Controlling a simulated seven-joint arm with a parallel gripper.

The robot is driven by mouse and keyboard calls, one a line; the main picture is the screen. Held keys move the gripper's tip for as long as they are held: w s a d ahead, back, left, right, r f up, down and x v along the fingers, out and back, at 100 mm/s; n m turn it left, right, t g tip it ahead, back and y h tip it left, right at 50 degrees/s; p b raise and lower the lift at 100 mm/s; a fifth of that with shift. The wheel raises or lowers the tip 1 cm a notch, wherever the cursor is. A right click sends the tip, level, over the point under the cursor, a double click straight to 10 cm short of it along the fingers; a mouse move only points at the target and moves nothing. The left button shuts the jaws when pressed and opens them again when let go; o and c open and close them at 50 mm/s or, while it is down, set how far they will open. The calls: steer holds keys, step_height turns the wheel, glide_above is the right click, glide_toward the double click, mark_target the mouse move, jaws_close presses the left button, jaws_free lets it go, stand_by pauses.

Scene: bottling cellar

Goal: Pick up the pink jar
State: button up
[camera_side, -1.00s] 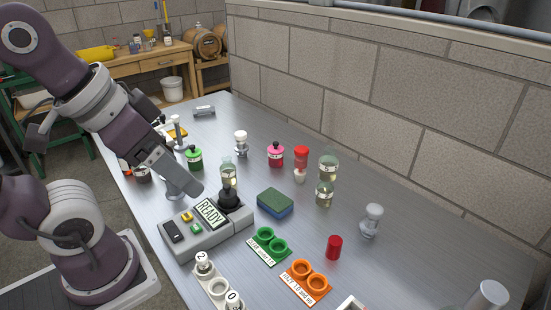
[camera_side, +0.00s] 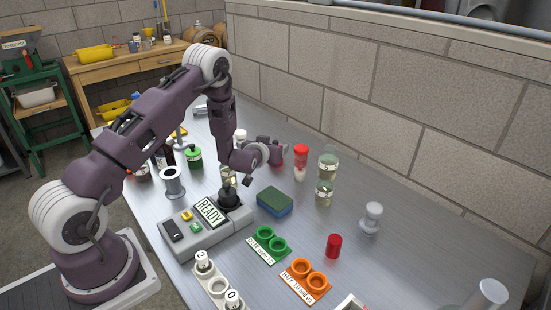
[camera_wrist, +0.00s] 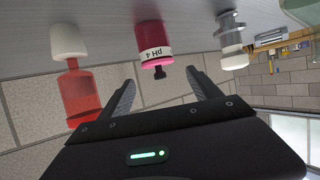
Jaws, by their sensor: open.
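The pink jar (camera_wrist: 153,45) has a white "pH 4" label and a dark nozzle on its top. It appears upside down in the wrist view, standing on the table. My gripper (camera_wrist: 164,90) is open, with its two fingers on either side of the line toward the jar's cap. The jar lies just ahead of the fingertips, and nothing is held. In the side view my gripper (camera_side: 274,152) is low over the back of the table and hides most of the jar.
A red bottle with a white part (camera_wrist: 75,80) stands beside the jar, near one finger. A blue-green sponge (camera_side: 274,202) and the READY device (camera_side: 208,225) are nearer the camera.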

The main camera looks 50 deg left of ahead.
step_height(320, 180, down, 3)
steer(key=shift+f, duration=0.2)
steer(key=shift+w+a+f, duration=0.15)
steer(key=shift+w+f, duration=0.05)
steer(key=shift+f, duration=0.1)
steer(key=x, duration=0.4)
steer(key=shift+w+a+f, duration=0.1)
steer(key=shift+w, duration=0.1)
jaws_close()
